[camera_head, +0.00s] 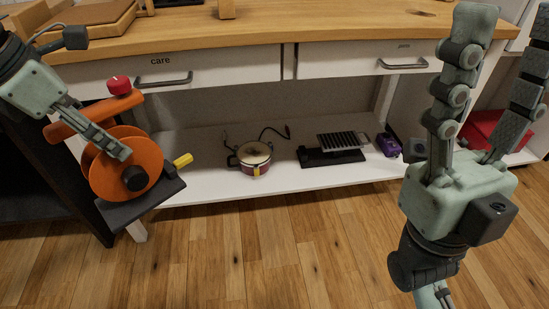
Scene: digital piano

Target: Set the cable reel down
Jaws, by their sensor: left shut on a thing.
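The cable reel (152,161) is orange with a dark base, a red knob on top and a yellow handle at its right side. It is at the left, in the air in front of the bench, slightly tilted. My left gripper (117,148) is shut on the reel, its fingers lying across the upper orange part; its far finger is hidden. My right gripper (493,90) is at the right, fingers pointing up and spread apart, with nothing between them.
A wooden bench top (300,22) has two drawers below, one labelled "care". The white lower shelf (205,180) holds a small round pot-like device (252,156), a dark ribbed device (340,143) and a purple item (387,145). A red box (484,131) is at the right. Shelf room is free at left.

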